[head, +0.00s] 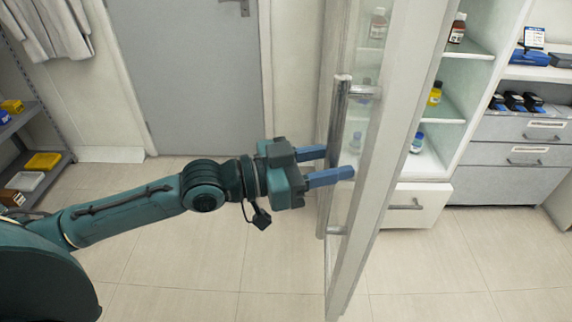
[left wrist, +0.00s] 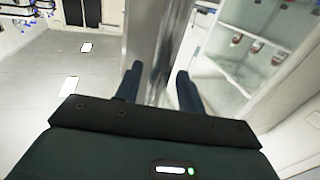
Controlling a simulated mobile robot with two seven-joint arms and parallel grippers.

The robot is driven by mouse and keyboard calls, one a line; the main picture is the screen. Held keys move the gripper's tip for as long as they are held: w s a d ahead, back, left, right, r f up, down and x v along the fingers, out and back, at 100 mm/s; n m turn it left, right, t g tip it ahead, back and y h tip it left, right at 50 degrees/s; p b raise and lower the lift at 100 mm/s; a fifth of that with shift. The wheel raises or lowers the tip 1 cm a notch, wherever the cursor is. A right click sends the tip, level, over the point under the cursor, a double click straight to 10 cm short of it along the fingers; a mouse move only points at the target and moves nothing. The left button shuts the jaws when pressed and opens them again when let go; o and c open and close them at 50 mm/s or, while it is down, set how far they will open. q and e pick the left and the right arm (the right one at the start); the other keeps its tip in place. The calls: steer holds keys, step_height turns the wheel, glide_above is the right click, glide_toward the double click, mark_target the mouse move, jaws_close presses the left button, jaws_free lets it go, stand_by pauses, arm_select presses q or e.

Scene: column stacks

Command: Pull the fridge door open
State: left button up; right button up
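The fridge door (head: 372,185) is a tall glass panel with a pale frame. It stands swung out from the fridge (head: 470,125), whose shelves show to its right. The door's long vertical metal handle (head: 338,112) also shows in the left wrist view (left wrist: 158,62). My left gripper (head: 335,163) is at the lower half of the handle. Its blue fingers are apart, one on each side of the bar. The far fingertip is partly hidden behind the handle, and I cannot tell whether either finger touches it. My right gripper is not in view.
Bottles (head: 434,94) stand on the fridge shelves. A grey drawer unit (head: 515,155) is at the right, and a shelf with yellow and blue bins (head: 43,161) is at the left. A grey door (head: 190,75) is behind. The tiled floor near the handle is clear.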

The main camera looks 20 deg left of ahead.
arm_select(q)
steer(key=b+v, duration=0.2)
steer(key=v, duration=1.1)
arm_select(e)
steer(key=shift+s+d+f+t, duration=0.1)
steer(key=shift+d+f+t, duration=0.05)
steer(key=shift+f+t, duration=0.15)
